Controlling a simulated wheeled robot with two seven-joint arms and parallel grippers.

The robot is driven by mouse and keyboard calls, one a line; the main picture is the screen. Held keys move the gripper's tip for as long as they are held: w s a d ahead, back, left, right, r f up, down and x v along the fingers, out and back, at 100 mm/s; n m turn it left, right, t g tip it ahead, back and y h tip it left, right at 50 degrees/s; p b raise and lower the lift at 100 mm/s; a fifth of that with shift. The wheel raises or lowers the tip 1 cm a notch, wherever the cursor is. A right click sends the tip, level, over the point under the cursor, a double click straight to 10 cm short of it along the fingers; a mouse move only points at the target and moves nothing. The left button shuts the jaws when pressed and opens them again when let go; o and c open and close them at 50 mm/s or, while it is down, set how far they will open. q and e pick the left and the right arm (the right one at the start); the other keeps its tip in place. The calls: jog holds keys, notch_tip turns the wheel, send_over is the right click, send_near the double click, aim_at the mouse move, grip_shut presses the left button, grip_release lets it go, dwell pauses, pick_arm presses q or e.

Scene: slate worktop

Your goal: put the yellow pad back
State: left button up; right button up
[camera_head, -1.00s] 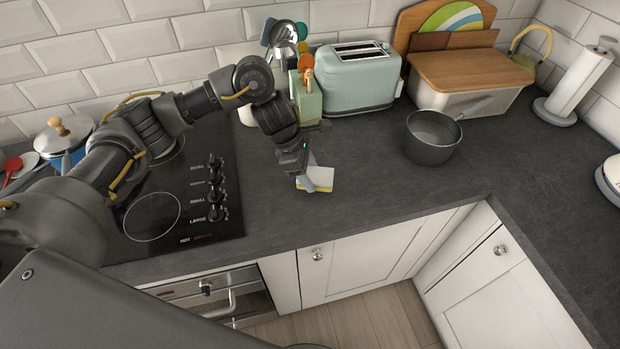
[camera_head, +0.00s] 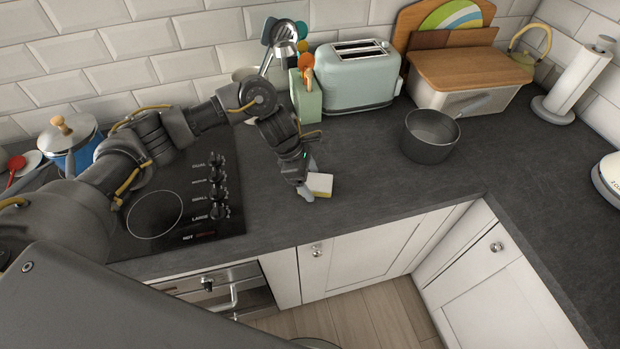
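The yellow pad (camera_head: 320,184), with a pale top and a yellow edge, is on or just above the worktop, right of the hob and in front of the green block. My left gripper (camera_head: 307,190) points down at the pad's left side, and its pale finger overlaps the pad's left edge in the view. The gap between the fingers is hidden, so I cannot tell whether it is shut on the pad. My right gripper is out of view.
The hob (camera_head: 170,205) lies left of the pad. The green block (camera_head: 306,95), toaster (camera_head: 357,80) and bread bin (camera_head: 465,80) stand along the wall. A saucepan (camera_head: 430,140) stands to the right. Worktop between pad and saucepan is clear.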

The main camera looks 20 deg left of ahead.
pick_arm(q)
jog(key=shift+r, duration=0.15)
jog(key=shift+r, duration=0.15)
jog(key=b+v, duration=0.2)
jog(key=v, duration=0.9)
jog(key=shift+a+r+b, duration=0.2)
jog(key=shift+r+b, duration=0.15)
